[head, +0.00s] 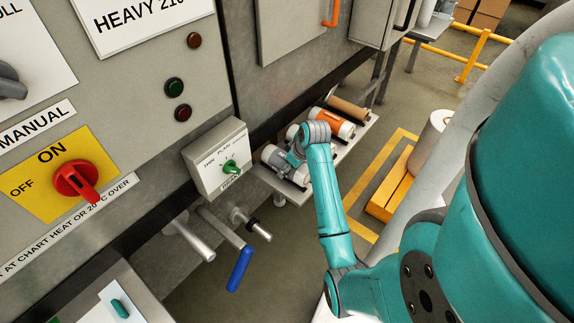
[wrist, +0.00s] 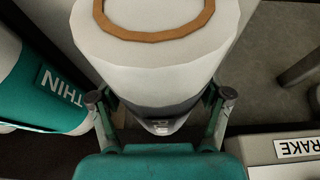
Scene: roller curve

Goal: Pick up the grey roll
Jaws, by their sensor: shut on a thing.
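The grey roll (head: 274,157) lies at the near end of a shelf of rolls in the head view. In the wrist view the grey roll (wrist: 158,65) fills the upper middle, showing a white body with a brown ring on its end and a dark grey band lower down. My gripper (wrist: 160,97) has one finger on each side of it and is shut on it. In the head view my gripper (head: 296,153) reaches down over the roll, and my wrist hides part of it. I cannot tell whether the roll still touches the shelf.
A teal roll marked THIN (wrist: 45,85) lies close beside the grey one. An orange roll (head: 325,122) and a brown roll (head: 348,108) lie farther along the shelf (head: 352,138). A brake box (head: 218,158) stands close on the left. Pipes and a blue handle (head: 240,268) stick out below.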

